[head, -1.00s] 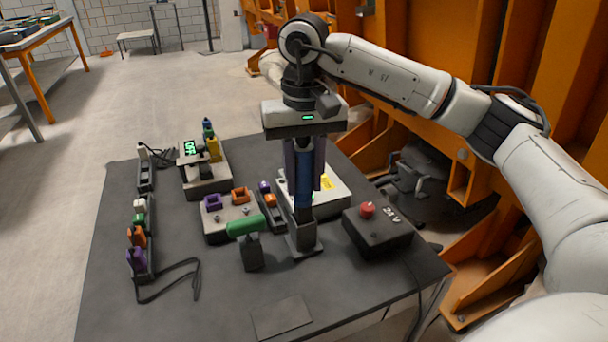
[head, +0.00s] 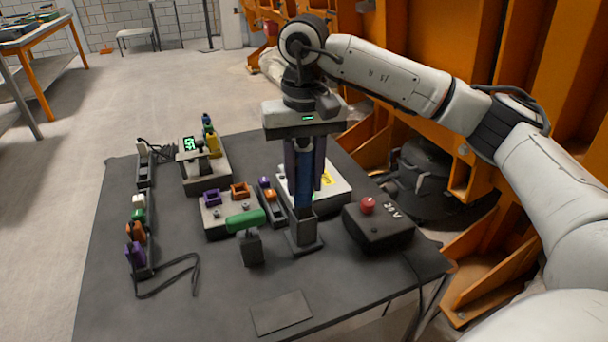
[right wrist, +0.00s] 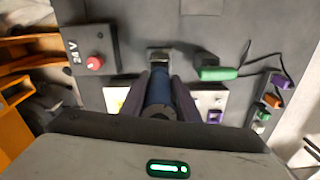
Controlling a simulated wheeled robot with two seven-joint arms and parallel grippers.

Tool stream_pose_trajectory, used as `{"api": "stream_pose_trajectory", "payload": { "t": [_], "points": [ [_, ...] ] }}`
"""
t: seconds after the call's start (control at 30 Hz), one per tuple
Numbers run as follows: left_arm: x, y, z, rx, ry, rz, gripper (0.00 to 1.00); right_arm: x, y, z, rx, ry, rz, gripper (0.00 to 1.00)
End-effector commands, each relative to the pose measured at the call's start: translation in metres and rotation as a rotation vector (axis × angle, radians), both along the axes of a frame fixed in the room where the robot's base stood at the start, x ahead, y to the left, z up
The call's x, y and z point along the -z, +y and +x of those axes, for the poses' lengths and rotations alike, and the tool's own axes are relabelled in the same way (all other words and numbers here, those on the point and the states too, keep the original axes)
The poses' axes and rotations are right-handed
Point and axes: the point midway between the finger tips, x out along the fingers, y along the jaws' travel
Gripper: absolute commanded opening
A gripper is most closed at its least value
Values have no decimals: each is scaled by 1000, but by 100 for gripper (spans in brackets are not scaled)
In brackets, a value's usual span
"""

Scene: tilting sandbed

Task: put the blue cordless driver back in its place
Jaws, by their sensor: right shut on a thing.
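The blue cordless driver (head: 304,180) is upright in my right gripper (head: 304,172), whose purple fingers are shut on it. Its lower end is at the mouth of a dark grey holder (head: 304,238) on the table. I cannot tell how deep it sits inside. In the right wrist view the blue driver (right wrist: 159,92) is between the fingers (right wrist: 160,95), lined up with the holder (right wrist: 158,57). My left gripper is not in view.
A green-topped tool (head: 246,221) stands left of the holder. A black box with a red button (head: 378,228) is at right. A white box (head: 335,190) lies behind. Racks with coloured pieces (head: 140,215) line the left. The table front is mostly clear, with a flat plate (head: 281,313).

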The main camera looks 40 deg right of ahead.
Motion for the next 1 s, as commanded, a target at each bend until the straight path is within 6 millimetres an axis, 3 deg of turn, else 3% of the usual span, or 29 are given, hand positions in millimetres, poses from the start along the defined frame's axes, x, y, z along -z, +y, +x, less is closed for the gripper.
{"api": "stream_pose_trajectory", "payload": {
  "t": [1.0],
  "points": [
    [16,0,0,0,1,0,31,24,0,0,0,-3,1,3]
  ]
}}
